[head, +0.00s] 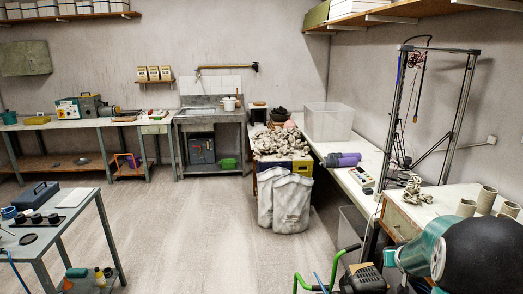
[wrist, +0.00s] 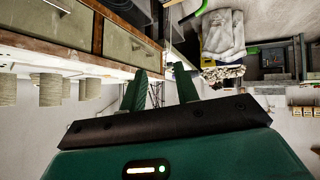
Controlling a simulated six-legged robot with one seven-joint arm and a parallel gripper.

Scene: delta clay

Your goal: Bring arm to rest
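In the wrist view my gripper (wrist: 160,74) shows as two green fingers that stand apart, with nothing held between them. The room appears upside down behind it in that view. In the head view a teal and black part of my arm fills the lower right corner, close to the bench; the fingers cannot be made out there.
A bench (head: 422,212) with several clay cylinders (head: 486,200) stands at the right, near my arm. A metal frame (head: 397,110) rises behind it. A white sack (head: 286,203) stands by the far bench. A low table (head: 62,215) is at the left. The middle floor is clear.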

